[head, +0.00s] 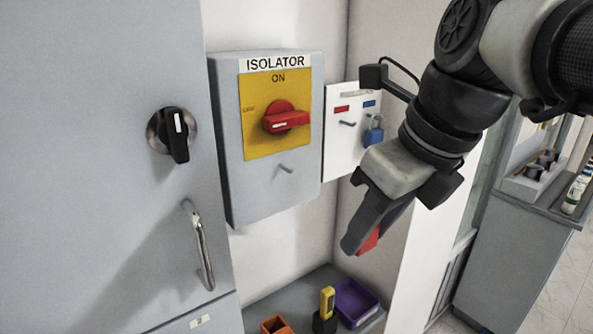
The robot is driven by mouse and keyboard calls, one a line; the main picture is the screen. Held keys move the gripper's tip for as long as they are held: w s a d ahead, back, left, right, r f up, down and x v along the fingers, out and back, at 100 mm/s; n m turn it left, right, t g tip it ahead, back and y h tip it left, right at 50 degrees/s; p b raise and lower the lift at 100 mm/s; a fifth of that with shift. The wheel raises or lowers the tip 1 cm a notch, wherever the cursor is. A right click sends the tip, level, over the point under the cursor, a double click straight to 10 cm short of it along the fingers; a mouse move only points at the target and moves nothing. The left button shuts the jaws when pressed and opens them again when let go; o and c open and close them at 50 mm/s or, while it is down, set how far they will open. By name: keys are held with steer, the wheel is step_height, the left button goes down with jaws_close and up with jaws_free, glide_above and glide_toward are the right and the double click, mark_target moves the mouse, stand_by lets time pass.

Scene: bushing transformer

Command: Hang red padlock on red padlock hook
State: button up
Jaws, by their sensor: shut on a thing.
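My gripper (360,240) hangs in front of the wall at the right of the isolator box and points down and left. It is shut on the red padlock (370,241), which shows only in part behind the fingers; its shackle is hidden. A white padlock board (338,158) is on the wall behind and left of my gripper. The red padlock hook (348,123) sticks out under a red label (342,109) and is bare. A blue padlock (373,134) hangs under a blue label at the right.
The grey isolator box (235,150) with a red rotary switch (286,118) stands out from the wall. A grey cabinet (90,120) with a metal handle (200,245) fills the left. Below, a shelf holds a purple bin (355,301), a yellow tool (327,301) and an orange bin (275,325).

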steer(key=shift+r, duration=0.45)
steer(key=s+d, duration=0.4)
steer(key=s, duration=0.1)
steer(key=shift+s, duration=0.4)
stand_by(0.8)
steer(key=shift+w, duration=0.1)
stand_by(0.4)
